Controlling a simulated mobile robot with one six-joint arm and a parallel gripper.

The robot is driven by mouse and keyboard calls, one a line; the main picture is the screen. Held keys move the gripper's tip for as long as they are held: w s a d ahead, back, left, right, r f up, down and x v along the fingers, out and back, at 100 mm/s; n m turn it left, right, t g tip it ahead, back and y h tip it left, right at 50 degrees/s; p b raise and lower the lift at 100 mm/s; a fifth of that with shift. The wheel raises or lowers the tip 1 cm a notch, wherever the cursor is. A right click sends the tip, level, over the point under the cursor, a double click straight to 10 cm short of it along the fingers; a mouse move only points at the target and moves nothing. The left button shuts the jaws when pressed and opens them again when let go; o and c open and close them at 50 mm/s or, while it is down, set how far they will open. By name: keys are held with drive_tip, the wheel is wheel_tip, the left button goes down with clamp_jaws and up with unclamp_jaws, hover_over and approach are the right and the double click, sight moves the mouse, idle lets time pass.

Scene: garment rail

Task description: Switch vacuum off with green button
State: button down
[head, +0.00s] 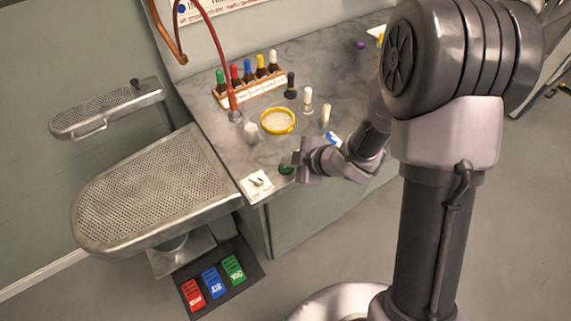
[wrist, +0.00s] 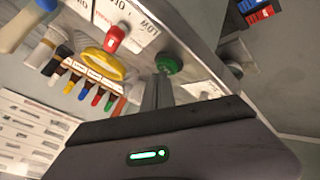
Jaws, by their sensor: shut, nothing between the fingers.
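The green button (head: 286,169) sits near the front edge of the grey worktop, partly covered by my gripper in the head view. In the wrist view the green button (wrist: 169,63) is a round knob just beyond my fingertips. My gripper (head: 289,160) is shut and empty, its fingers (wrist: 160,80) pointing at the button. I cannot tell whether they touch it. A red button (wrist: 116,38) on a white printed plate stands beside the green one in the wrist view. The vacuum's own state does not show clearly.
A perforated ironing board (head: 155,190) stands left of the worktop (head: 215,140). Red, blue and green pedals (head: 233,270) lie on a floor mat. A bottle rack (head: 250,88), a yellow-rimmed dish (head: 277,121) and a white switch plate (head: 257,187) are on the worktop.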

sight(289, 168)
drive_tip(key=shift+f+b, duration=0.45)
drive_tip(key=shift+f, duration=0.05)
drive_tip(key=shift+s, duration=0.1)
drive_tip(key=shift+r+p, duration=0.45)
wheel_tip(289, 168, up, 6)
drive_tip(key=p, duration=0.5)
drive_tip(key=shift+r+p, duration=0.15)
drive_tip(key=shift+p, duration=0.2)
